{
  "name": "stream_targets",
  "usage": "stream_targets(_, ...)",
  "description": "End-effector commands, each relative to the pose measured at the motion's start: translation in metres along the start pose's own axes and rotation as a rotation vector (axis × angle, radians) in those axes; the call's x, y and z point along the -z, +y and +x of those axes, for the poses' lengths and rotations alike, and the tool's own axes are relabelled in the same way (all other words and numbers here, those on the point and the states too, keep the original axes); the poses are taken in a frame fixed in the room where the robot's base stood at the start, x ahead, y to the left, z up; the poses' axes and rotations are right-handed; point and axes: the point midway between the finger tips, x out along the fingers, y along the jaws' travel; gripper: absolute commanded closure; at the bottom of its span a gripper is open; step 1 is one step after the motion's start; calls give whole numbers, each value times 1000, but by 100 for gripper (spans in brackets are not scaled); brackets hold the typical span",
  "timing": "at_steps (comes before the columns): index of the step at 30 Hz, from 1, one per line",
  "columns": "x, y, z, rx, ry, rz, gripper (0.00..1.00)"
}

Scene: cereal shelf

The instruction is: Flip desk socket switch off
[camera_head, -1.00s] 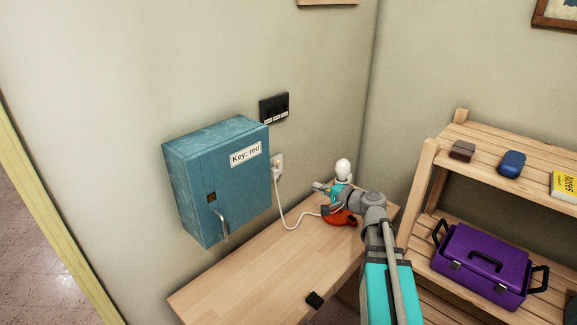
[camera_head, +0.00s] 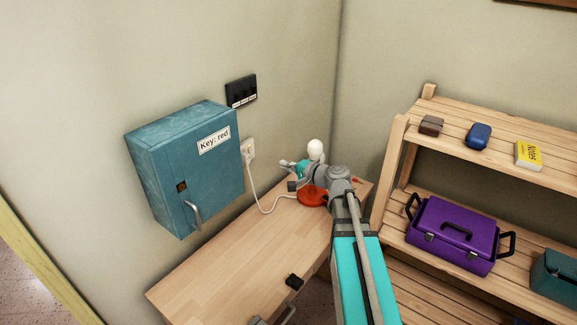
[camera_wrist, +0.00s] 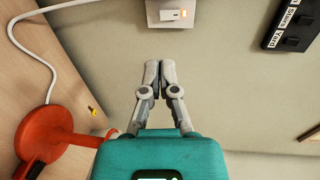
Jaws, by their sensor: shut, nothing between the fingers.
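The desk socket (camera_head: 249,150) is a white plate low on the wall, just right of the blue cabinet. My gripper (camera_head: 284,163) is to the right of the socket, above the back of the desk. In the wrist view my gripper (camera_wrist: 160,66) has its fingertips together and empty, below the socket and apart from it.
A white cable (camera_wrist: 44,62) runs to the red lamp base (camera_wrist: 48,147) on the desk (camera_head: 215,262). The blue cabinet (camera_head: 185,165) juts out beside the socket. A black switch panel (camera_head: 241,91) is above it. A wooden shelf (camera_head: 397,165) with a purple toolbox (camera_head: 452,236) stands right.

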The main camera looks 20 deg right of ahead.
Motion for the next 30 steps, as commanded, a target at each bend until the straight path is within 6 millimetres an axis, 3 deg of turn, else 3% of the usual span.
stream_targets(18,2,1,92,0,0,0,100)
stream_targets(24,2,1,111,0,1,0,100)
stream_targets(30,2,0,118,0,3,0,100)
